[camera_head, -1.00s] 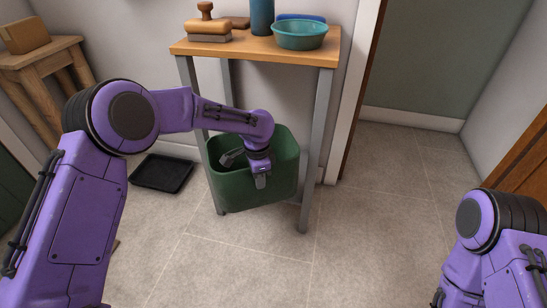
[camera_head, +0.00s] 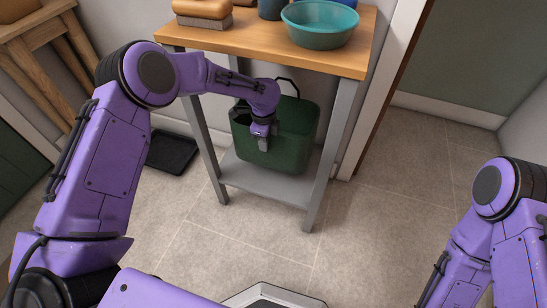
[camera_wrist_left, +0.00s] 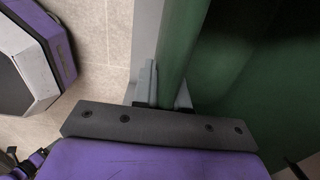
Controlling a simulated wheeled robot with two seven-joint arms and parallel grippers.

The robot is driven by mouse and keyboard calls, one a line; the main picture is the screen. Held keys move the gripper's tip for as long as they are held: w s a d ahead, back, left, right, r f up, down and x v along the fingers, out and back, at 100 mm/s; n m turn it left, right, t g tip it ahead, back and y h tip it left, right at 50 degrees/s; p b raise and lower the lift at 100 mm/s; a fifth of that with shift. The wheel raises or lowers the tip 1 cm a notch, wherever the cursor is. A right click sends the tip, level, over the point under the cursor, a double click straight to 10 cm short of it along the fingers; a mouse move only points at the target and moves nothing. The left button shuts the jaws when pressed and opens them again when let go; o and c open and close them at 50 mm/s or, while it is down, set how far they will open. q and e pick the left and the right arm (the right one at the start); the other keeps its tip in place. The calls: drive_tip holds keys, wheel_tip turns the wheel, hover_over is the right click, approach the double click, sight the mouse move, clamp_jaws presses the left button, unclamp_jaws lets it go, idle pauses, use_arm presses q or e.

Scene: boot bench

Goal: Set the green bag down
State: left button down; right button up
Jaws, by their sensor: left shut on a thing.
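The green bag (camera_head: 293,142), an open-topped, box-like tote with a dark handle standing above its rim, is between the legs of the wooden-topped bench (camera_head: 340,62). It is over the bench's grey lower shelf (camera_head: 285,189); I cannot tell whether its base touches the shelf. My left gripper (camera_head: 263,143) is shut on the bag's near left wall at the rim. In the left wrist view the green wall (camera_wrist_left: 184,40) runs between the fingers (camera_wrist_left: 168,95), and the dark inside of the bag shows to the right. My right gripper is out of view.
On the bench top are a teal bowl (camera_head: 320,24), a brush (camera_head: 203,15) and a dark blue container (camera_head: 272,9). A black tray (camera_head: 172,151) lies on the floor to the left. The bench legs stand close around the bag. The floor to the right is clear.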

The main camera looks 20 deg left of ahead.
use_arm(q)
drive_tip(key=b, duration=0.1)
hover_over(266, 165)
drive_tip(key=f, duration=0.5)
drive_tip(key=shift+w+f, duration=0.1)
drive_tip(key=shift+w, duration=0.15)
drive_tip(key=shift+f+b, duration=0.8)
drive_tip(key=shift+f, duration=1.05)
drive_tip(key=c, duration=1.1)
unclamp_jaws()
drive_tip(key=shift+s, duration=0.1)
drive_tip(key=shift+c, duration=0.2)
wheel_tip(266, 165, up, 8)
drive_tip(key=p, duration=0.2)
drive_tip(key=shift+f+p, duration=0.15)
drive_tip(key=shift+p, duration=0.2)
